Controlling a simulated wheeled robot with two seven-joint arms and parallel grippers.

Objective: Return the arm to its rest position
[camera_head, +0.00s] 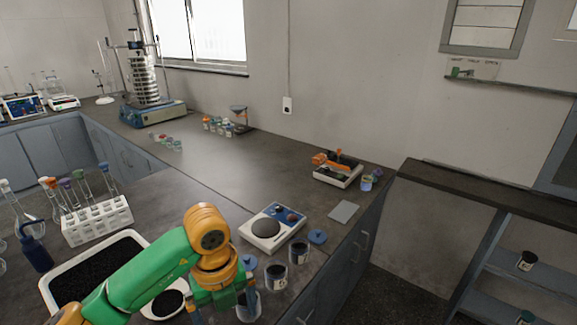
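My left arm, green and orange, comes in from the lower left. Its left gripper (222,304) points down at the bottom edge of the head view, beside a clear jar (248,306). The fingertips are cut off or hidden, so I cannot tell whether it is open or what is between them. My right gripper is not in view.
A white tray of dark grains (52,297) lies left of the arm, with a white tube rack (97,222) behind it. A balance (271,228), dark-filled jars (276,275) and a blue lid (317,236) stand to the right. The sieve shaker (152,110) is far back.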

